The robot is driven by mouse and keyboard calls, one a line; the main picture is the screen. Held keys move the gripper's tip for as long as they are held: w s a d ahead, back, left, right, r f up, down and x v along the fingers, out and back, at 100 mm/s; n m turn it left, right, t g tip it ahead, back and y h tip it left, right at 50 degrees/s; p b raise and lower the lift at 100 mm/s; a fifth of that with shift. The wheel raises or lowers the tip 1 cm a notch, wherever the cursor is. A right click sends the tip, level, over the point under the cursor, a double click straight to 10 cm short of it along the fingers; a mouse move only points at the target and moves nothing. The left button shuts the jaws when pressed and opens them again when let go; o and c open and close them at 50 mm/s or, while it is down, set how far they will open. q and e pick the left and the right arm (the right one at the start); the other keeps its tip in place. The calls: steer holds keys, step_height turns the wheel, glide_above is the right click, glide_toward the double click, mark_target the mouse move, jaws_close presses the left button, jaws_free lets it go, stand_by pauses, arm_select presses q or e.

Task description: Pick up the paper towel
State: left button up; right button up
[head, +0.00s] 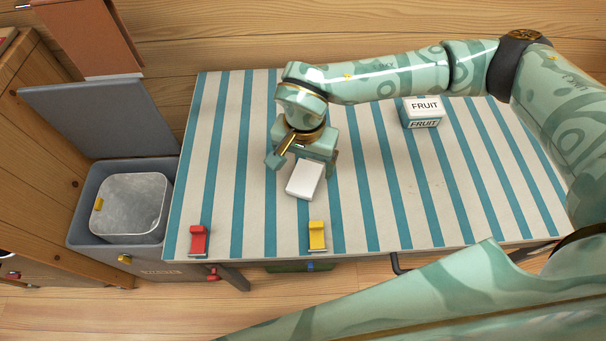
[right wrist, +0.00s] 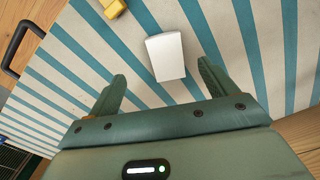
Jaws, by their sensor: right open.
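The paper towel appears to be the small white block (head: 304,180) lying on the striped table, left of the middle. It also shows in the right wrist view (right wrist: 166,56), beyond and between the two fingertips. My right gripper (head: 302,164) is over the table at the block's far edge. The head view does not make clear how high the gripper is above the table. My left gripper is not in view.
A box marked FRUIT (head: 423,112) stands at the table's back right. A red clip (head: 199,240) and a yellow clip (head: 317,236) are at the front edge. A grey bin (head: 88,213) with a metal container (head: 134,203) stands left of the table (head: 390,215).

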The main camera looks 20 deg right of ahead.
glide_above(302, 183)
steer(key=s, duration=0.1)
step_height(302, 183, down, 4)
steer(key=shift+f+b, duration=0.1)
steer(key=shift+b, duration=0.35)
steer(key=shift+f, duration=0.8)
steer(key=f+b, duration=0.1)
steer(key=f, duration=0.1)
steer(key=w+f+b, duration=0.1)
steer(key=f+b, duration=0.1)
steer(key=shift+f, duration=0.4)
steer(key=shift+r, duration=0.15)
steer(key=c, duration=1.2)
steer(key=shift+o, duration=0.2)
